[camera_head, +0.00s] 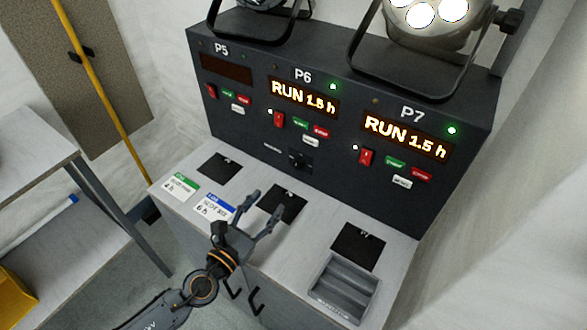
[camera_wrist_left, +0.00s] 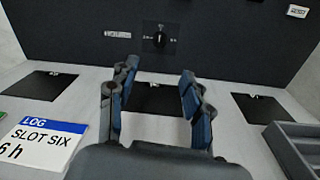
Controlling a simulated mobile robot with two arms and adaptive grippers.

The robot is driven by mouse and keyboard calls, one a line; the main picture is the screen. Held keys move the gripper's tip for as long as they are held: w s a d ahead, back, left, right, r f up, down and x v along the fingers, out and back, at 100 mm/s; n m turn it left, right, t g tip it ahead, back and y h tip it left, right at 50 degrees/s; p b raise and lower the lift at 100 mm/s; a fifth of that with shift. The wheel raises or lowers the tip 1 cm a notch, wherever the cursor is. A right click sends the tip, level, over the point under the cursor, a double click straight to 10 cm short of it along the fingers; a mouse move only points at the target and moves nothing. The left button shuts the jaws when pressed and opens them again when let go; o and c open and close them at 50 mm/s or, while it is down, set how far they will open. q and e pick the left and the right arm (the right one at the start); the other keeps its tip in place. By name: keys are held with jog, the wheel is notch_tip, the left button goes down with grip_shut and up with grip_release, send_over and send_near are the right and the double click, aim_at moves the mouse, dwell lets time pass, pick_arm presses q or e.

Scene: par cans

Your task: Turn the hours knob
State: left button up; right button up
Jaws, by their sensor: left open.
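The hours knob (camera_head: 298,159) is a small black dial on a dark plate low on the console's front panel, below the P6 controls. It also shows in the left wrist view (camera_wrist_left: 160,39), top centre, with its pointer roughly upright. My left gripper (camera_head: 266,203) is open and empty above the bench, in front of and below the knob, apart from it. In the left wrist view its two fingers (camera_wrist_left: 158,75) stand apart, with the knob beyond them. My right gripper is not in view.
The dark console (camera_head: 235,125) carries displays; P6 and P7 read RUN 1.5 h and P5 is dark. Lamps (camera_head: 425,15) stand on top. The bench holds black pads (camera_head: 358,245), a green card (camera_head: 181,187), a blue LOG card (camera_head: 214,207) and a grey tray (camera_head: 343,288).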

aim_at(297, 166)
pick_arm(q)
jog(key=x, duration=1.3)
jog(key=shift+w+r, duration=0.1)
jog(key=shift+w, duration=0.1)
grip_shut()
